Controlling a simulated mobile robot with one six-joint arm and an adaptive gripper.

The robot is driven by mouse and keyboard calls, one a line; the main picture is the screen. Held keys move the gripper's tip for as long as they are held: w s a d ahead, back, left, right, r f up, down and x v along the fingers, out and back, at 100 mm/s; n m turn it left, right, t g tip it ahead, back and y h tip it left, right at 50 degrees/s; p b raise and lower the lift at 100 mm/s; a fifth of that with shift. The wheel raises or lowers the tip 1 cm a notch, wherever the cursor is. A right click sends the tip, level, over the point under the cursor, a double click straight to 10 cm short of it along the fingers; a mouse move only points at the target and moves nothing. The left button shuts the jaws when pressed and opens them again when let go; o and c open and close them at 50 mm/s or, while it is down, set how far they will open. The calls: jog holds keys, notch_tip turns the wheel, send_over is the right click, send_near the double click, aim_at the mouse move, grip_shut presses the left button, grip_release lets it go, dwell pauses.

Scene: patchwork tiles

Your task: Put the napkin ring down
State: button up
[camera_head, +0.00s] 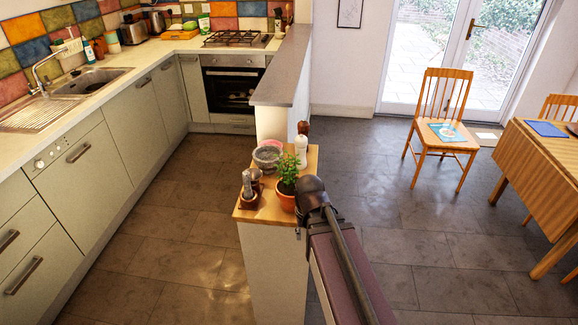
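I cannot make out a napkin ring anywhere in the head view. My own arm rises from the bottom edge to a dark rounded joint beside the potted plant. My gripper does not show, so I cannot see whether it holds anything. The small wooden top (271,211) of a narrow cabinet is just left of my arm. It carries a green plant in a terracotta pot (287,202), a grey stone bowl (267,157), a white mill (301,150) and small dark-topped shakers (247,184).
A kitchen counter (128,70) with sink and drawers runs along the left, with an oven (234,88) at the back. A wooden chair (442,118) with a blue-patterned item stands right, near a wooden table (541,165). The tiled floor between is clear.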

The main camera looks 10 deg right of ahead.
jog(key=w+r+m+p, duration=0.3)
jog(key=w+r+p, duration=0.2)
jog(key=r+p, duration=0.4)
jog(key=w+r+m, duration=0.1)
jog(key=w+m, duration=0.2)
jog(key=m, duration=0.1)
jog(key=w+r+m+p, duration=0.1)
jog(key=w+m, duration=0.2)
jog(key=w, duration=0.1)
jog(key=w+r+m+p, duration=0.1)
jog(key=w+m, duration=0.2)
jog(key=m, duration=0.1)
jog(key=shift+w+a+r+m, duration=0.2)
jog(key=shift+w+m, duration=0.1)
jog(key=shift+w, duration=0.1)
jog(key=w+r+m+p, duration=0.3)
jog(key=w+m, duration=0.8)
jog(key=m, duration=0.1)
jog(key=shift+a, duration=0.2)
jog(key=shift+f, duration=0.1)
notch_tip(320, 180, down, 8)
jog(key=b, duration=0.8)
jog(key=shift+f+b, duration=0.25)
jog(key=shift+b, duration=0.15)
